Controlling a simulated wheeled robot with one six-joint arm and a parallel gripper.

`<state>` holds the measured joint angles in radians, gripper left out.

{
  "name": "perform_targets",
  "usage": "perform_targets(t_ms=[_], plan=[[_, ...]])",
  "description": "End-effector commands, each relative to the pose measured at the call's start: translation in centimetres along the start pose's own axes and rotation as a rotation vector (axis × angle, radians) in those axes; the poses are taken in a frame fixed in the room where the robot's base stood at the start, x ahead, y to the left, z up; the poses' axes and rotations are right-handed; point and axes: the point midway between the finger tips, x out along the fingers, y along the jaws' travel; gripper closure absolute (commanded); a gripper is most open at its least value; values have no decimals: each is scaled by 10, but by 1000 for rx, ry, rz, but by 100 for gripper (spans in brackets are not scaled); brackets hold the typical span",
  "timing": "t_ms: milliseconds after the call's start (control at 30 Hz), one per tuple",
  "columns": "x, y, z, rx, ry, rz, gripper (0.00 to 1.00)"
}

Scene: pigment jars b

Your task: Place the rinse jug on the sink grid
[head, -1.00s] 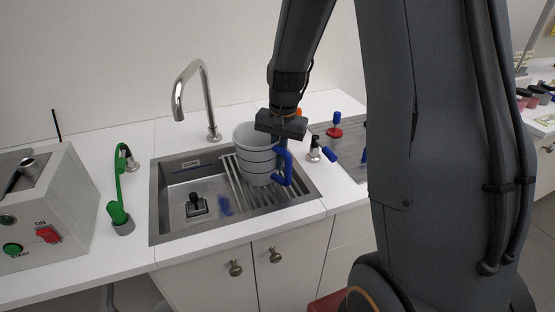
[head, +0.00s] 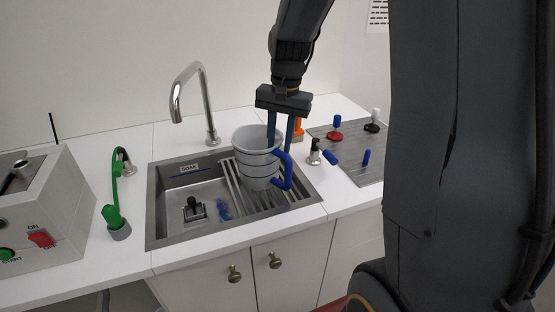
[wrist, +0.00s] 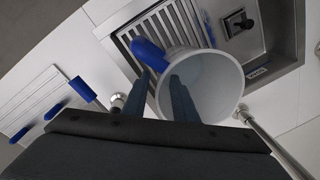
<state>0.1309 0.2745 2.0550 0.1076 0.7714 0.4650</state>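The rinse jug (head: 256,152) is a light grey, ringed cup with a blue handle. It stands upright on the sink grid (head: 235,187), the metal bars on the right side of the sink, and looks empty in the wrist view (wrist: 212,85). My gripper (head: 280,146) is above the handle, its two fingers apart and pointing down near the handle's top. In the wrist view the fingers (wrist: 162,80) lie on either side of the handle's line and do not grip it. The jug's base is partly hidden.
A tall faucet (head: 207,105) stands behind the sink (head: 160,235). A black-handled plug (head: 193,208) and blue bits lie in the basin. A grey board (head: 350,160) with coloured pegs is to the right, a green hose (head: 114,190) and switch box (head: 50,210) to the left.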

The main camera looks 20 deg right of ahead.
Motion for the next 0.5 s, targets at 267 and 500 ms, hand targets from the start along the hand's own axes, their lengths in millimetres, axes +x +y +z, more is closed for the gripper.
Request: perform_targets(t_ms=[267, 500], plan=[[-42, 0, -1, 0, 3, -1, 74], [-50, 0, 0, 0, 0, 0, 74]])
